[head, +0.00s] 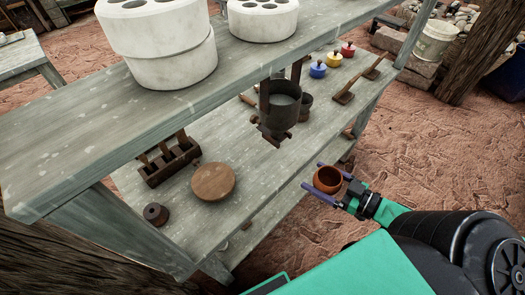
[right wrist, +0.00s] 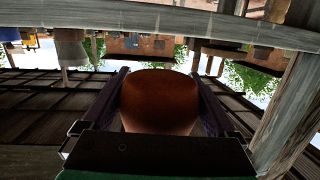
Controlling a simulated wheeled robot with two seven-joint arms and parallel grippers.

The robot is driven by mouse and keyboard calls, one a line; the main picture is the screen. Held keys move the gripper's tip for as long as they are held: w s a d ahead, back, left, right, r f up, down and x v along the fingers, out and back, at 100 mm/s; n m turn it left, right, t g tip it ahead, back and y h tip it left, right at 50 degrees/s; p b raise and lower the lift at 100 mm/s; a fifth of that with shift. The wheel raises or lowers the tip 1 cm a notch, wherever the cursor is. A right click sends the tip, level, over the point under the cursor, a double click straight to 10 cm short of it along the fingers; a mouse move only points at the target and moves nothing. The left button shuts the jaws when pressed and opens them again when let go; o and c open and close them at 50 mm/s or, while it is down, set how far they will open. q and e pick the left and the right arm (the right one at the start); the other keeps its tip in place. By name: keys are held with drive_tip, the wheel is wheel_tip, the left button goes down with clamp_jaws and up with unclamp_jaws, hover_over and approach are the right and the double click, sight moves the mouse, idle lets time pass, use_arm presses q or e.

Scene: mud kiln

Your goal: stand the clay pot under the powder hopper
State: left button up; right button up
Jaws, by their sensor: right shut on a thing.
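The clay pot (head: 327,180) is a small round orange-brown bowl, open at the top. My right gripper (head: 322,182) is shut on it, with a purple finger on either side, just off the front edge of the lower shelf. The pot (right wrist: 160,100) also fills the middle of the right wrist view between the fingers. The powder hopper (head: 281,106) is a dark cylinder with pale powder inside, held on a stand over the lower shelf, up and left of the pot. My left gripper is out of view.
A round wooden board (head: 213,182), a dark rack (head: 168,162) and a small dark spool (head: 155,214) are on the lower shelf (head: 245,160). Blue, yellow and red lidded pots (head: 333,59) stand further back. The upper shelf (head: 80,105) overhangs part of it.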

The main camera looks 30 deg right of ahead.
drive_tip(key=w+a, duration=0.1)
drive_tip(key=w, duration=0.2)
drive_tip(key=w+a, duration=0.2)
drive_tip(key=w, duration=0.1)
drive_tip(key=w+a, duration=0.1)
drive_tip(key=w, duration=0.1)
drive_tip(key=shift+w+a+r, duration=0.35)
drive_tip(key=shift+w+r, duration=0.05)
hover_over(268, 158)
drive_tip(key=shift+w+f+p, duration=0.1)
drive_tip(key=shift+f+p, duration=0.1)
drive_tip(key=shift+p, duration=0.15)
wheel_tip(268, 158, down, 4)
drive_tip(key=shift+r, duration=0.15)
drive_tip(key=o, duration=1.3)
drive_tip(key=shift+s, duration=0.2)
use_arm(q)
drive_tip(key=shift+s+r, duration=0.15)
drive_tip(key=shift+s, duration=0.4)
